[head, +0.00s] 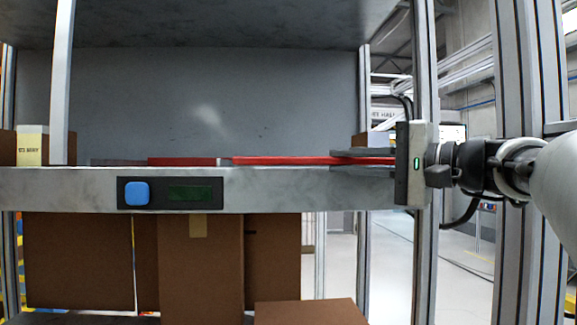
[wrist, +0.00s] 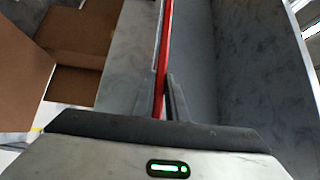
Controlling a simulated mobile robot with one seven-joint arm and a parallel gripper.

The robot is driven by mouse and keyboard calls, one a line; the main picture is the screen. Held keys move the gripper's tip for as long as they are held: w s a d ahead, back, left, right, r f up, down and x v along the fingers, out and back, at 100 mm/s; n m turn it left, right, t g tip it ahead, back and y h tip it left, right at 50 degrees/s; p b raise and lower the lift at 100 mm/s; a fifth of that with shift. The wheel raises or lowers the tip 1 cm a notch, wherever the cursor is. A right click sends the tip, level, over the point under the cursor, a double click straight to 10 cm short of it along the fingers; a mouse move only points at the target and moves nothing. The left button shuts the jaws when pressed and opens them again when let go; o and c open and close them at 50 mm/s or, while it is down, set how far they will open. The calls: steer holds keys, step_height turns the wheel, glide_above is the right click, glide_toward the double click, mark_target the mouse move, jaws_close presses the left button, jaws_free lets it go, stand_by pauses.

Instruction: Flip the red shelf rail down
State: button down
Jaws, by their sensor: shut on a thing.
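The red shelf rail (head: 285,160) is a long thin bar running level just above the front edge of the shelf (head: 285,188) in the head view. My gripper (head: 338,155) reaches in from the right at the rail's right end. In the wrist view the rail (wrist: 165,45) passes between the two dark fingers of my gripper (wrist: 160,82), which are shut on it. The part of the rail nearest the palm is partly hidden by the fingers.
A shorter red piece (head: 182,161) lies left of the rail. The shelf front carries a dark panel with a blue button (head: 137,193). Brown boxes (head: 200,265) stand below. A metal post (head: 425,90) rises beside my gripper. The shelf's middle looks clear.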

steer(key=c, duration=1.8)
jaws_free()
steer(key=shift+o, duration=0.2)
steer(key=v, duration=1.2)
steer(key=shift+f, duration=0.1)
